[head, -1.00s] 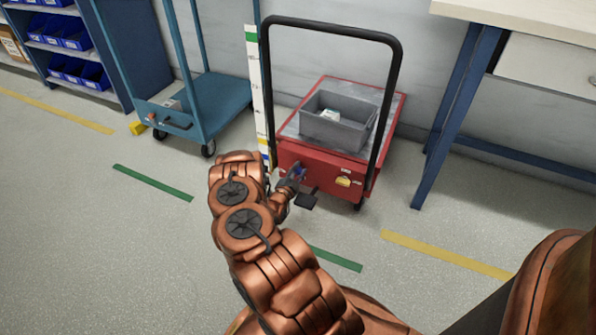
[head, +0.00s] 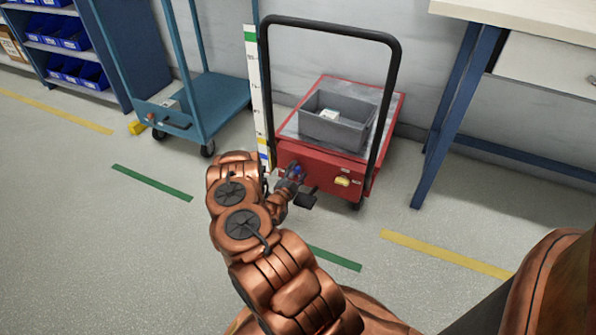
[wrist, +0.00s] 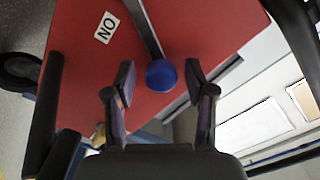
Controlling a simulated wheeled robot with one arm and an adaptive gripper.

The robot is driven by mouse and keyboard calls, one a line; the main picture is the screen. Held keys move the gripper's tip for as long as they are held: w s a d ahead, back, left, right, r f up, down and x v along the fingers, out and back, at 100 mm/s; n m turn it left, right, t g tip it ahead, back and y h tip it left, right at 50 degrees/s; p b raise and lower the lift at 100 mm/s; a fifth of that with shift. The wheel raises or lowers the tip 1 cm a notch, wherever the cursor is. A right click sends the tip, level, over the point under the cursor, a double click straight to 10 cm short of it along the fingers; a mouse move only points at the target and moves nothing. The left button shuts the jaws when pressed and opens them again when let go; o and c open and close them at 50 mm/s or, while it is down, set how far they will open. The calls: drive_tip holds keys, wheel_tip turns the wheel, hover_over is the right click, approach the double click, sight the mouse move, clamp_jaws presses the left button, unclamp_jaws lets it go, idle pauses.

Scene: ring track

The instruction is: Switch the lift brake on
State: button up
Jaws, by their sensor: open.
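The lift cart (head: 322,160) is red, with a black push handle, and stands by the wall in the head view. A lever with a blue ball knob (wrist: 161,75) is on its red front panel (wrist: 190,30); the knob shows small in the head view (head: 296,169). A white label (wrist: 106,27) near the lever appears to read ON, upside down in the wrist view. My gripper (wrist: 160,82) is open, with a fingertip on each side of the knob and visible gaps between. In the head view my gripper (head: 291,182) is at the panel's left part.
A grey bin (head: 338,122) with a white item sits on the cart. A yellow part (head: 343,182) is on the panel's right. A black pedal (head: 306,197) juts out below. A blue trolley (head: 208,105) stands left, a workbench (head: 450,110) right. The floor in front is mostly clear.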

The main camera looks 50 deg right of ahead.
drive_tip(key=v, duration=1.1)
idle(0.4)
